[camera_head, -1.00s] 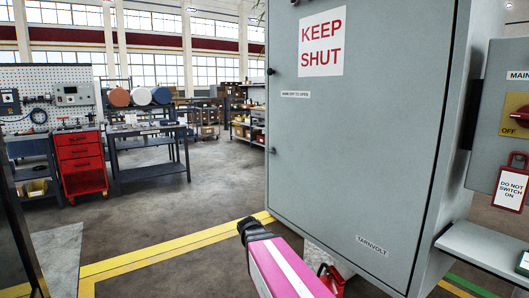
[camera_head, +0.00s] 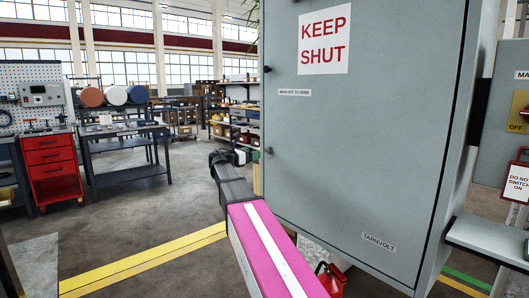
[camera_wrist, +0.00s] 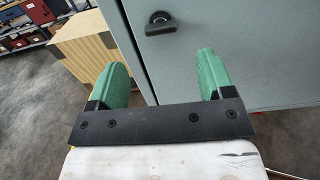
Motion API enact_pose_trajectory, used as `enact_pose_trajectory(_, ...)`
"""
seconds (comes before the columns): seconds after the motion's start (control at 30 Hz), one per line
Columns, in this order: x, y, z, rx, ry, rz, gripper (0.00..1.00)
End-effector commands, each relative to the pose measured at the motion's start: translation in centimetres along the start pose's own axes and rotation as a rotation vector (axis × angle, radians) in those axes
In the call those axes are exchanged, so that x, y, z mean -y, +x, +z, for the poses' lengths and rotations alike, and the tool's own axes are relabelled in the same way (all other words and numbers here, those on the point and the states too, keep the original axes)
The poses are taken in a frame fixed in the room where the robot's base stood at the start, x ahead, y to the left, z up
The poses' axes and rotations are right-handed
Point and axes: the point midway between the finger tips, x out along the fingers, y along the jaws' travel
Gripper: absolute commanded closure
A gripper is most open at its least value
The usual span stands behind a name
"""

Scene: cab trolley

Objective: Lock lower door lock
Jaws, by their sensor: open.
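The grey cabinet door (camera_head: 350,170) is shut and fills the right of the head view. The lower door lock (camera_head: 268,151) is a small dark knob near its left edge; an upper lock (camera_head: 267,69) sits above it. In the wrist view a black lock handle (camera_wrist: 160,24) with a round base and a level bar is on the door face, beyond the fingertips. My gripper (camera_wrist: 160,70) has its two green fingers wide apart, with nothing between them. In the head view my gripper (camera_head: 243,157) is just left of the lower lock, partly hidden by my wrist.
A wooden box (camera_wrist: 88,48) stands left of the cabinet in the wrist view. A red object (camera_head: 331,279) is below the cabinet. A grey ledge (camera_head: 490,240) and a switch box with a tag (camera_head: 517,183) are at right. Open floor lies left, with workbenches behind.

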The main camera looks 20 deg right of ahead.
Motion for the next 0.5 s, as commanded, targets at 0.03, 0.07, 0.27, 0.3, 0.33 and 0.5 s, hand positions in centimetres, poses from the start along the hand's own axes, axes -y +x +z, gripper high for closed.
enact_pose_trajectory(0.03, -0.1, 1.0, 0.0, -0.001, 0.001, -0.002, 0.26)
enact_pose_trajectory(0.07, -0.1, 1.5, 0.0, -0.001, 0.001, -0.002, 0.26)
enact_pose_trajectory(0.27, -0.1, 5.1, -0.1, -0.002, 0.002, -0.001, 0.26)
enact_pose_trajectory(0.3, -0.1, 5.8, -0.1, -0.003, 0.002, -0.002, 0.26)
enact_pose_trajectory(0.33, -0.1, 6.2, -0.1, -0.003, 0.003, -0.002, 0.26)
enact_pose_trajectory(0.5, -0.1, 8.3, -0.1, -0.003, 0.003, -0.001, 0.26)
